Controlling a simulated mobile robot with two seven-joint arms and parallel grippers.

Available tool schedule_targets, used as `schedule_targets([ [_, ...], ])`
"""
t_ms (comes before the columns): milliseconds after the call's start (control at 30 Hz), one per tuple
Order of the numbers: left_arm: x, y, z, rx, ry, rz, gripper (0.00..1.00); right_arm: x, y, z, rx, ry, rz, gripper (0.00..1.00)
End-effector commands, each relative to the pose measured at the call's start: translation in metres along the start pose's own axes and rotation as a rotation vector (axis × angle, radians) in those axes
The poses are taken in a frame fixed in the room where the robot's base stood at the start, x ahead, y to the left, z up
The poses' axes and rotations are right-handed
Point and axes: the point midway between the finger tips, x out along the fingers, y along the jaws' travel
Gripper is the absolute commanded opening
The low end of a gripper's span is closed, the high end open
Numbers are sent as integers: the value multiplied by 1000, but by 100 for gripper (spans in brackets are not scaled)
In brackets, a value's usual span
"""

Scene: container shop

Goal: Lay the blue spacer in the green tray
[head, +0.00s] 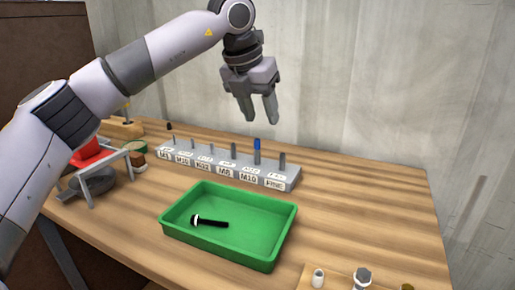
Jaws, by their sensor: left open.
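The blue spacer (257,145) is a small upright cylinder at a peg of the grey labelled rack (284,183), towards the rack's right part. My left gripper (259,118) points down with its fingers apart and empty. In the picture it is just above the spacer; the exact gap in depth is hard to judge. The green tray (250,238) stands on the table in front of the rack. A black bolt-like piece (212,223) with a pale end lies in it. My right gripper is not in view.
Several thin grey pegs stand along the rack, close beside the spacer. A grey stand with a red part (93,154) is at the left. A wooden board (318,270) with small metal pieces is at the front right. The table's right side (370,210) is clear.

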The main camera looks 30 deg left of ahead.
Motion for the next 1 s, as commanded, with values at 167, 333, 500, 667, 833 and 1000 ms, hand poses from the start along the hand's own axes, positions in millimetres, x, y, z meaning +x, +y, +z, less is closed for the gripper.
schedule_targets([
  [167, -1, 17, 1, -33, -7, 93, 46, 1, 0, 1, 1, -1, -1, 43],
  [333, 17, 19, 0, -33, -6, 94, 46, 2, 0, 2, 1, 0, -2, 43],
  [500, 41, 22, -7, -31, -4, 94, 46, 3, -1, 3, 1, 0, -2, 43],
  [667, 61, 24, -8, -32, -6, 91, 46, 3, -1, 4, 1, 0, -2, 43],
  [833, 67, 24, -8, -32, -8, 90, 46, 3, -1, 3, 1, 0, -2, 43],
  [1000, 67, 24, -8, -31, -7, 90, 36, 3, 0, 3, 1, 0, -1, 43],
])
